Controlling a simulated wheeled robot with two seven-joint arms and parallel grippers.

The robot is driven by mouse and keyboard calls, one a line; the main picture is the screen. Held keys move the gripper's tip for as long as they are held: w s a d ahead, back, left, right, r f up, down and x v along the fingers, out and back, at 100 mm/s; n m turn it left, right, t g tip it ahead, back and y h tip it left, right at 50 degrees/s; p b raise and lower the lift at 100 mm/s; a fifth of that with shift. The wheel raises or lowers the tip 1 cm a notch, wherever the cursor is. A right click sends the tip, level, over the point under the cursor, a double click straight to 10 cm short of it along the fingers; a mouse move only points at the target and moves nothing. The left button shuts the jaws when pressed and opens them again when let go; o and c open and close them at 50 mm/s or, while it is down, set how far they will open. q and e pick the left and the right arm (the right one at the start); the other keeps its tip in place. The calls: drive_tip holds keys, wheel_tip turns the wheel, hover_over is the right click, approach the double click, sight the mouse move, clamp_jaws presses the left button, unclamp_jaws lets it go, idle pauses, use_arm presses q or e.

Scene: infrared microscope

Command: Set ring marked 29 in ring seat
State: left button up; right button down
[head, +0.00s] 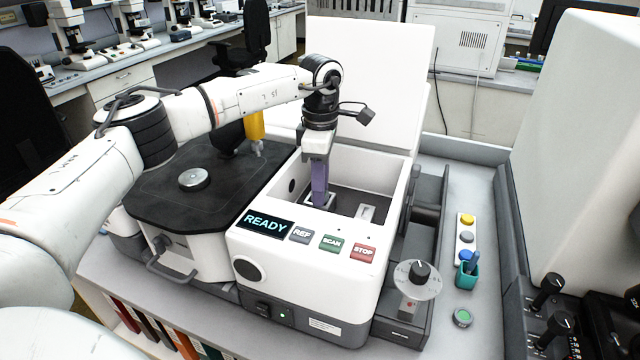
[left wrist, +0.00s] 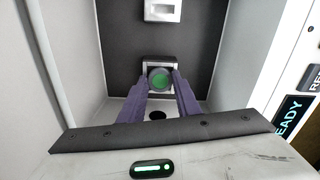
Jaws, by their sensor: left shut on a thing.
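My left gripper (head: 320,200) reaches down into the open white chamber of the instrument. Its purple fingers also show in the left wrist view (left wrist: 158,82). They are shut on a round ring piece (left wrist: 158,78) with a green face and grey rim. I cannot read a number on it. The ring piece is over or in a pale square seat (left wrist: 158,60) on the dark chamber floor. I cannot tell whether it is fully seated. In the head view the fingers hide the ring piece. My right gripper is not in view.
White chamber walls (head: 398,180) stand close around the gripper. A second pale fixture (head: 367,212) is on the chamber floor. Another green disc (head: 462,317) lies on the bench. A metal disc (head: 194,179) sits on the black plate (head: 160,205). A clear disc with black knob (head: 418,275) is right.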

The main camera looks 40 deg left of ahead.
use_arm(q)
drive_tip(key=o, duration=1.5)
drive_tip(key=shift+r+p, duration=1)
drive_tip(key=shift+r, duration=2.05)
